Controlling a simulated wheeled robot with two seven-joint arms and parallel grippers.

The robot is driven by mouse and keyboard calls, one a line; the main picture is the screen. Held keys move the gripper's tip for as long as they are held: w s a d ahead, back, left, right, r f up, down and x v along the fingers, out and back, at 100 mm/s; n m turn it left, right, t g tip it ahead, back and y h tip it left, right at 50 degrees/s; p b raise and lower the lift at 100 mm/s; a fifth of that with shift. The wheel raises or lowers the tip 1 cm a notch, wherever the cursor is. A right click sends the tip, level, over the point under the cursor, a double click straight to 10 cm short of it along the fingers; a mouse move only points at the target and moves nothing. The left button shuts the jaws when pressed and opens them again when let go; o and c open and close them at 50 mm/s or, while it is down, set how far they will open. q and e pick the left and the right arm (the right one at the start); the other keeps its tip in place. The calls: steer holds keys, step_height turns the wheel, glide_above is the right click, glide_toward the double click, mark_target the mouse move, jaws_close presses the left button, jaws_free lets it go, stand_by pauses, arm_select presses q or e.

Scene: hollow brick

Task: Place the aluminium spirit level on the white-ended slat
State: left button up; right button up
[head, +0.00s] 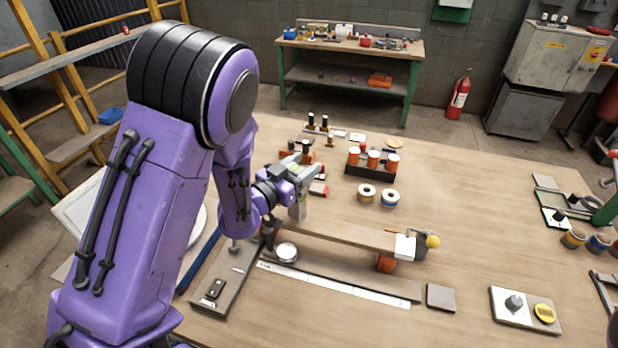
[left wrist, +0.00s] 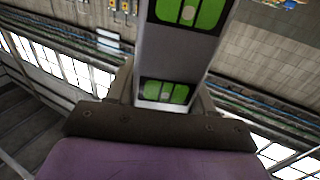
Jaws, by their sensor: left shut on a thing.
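My left gripper (head: 295,181) is shut on the aluminium spirit level (head: 299,208), a pale grey bar with green vial windows. In the left wrist view the level (left wrist: 172,56) stands between the fingers, with two bright green windows facing the camera. In the head view it appears near the left part of the white-ended slat (head: 345,234); whether it touches the slat I cannot tell. The slat is a long wooden strip with a white right end (head: 405,246). The slat's left end is partly hidden by my arm. My right gripper is out of view.
A yellow ball (head: 433,241) is beside the white end. A round metal piece (head: 286,252), a long white ruler (head: 335,285) and a grey square (head: 441,297) lie in front. Tape rolls (head: 367,193) and a dark rack (head: 370,171) stand behind. The table right of centre is mostly clear.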

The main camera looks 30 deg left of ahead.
arm_select(q)
steer(key=shift+w+f, duration=0.4)
steer(key=shift+f, duration=0.4)
steer(key=o, duration=0.9)
steer(key=shift+w+f, duration=0.15)
steer(key=shift+w, duration=0.05)
steer(key=o, duration=0.3)
steer(key=shift+o, duration=0.2)
steer(key=shift+s+r, duration=0.2)
steer(key=shift+s, duration=0.15)
steer(key=s+a+p, duration=0.2)
steer(key=s+p, duration=0.4)
steer(key=s, duration=0.5)
steer(key=shift+s, duration=0.35)
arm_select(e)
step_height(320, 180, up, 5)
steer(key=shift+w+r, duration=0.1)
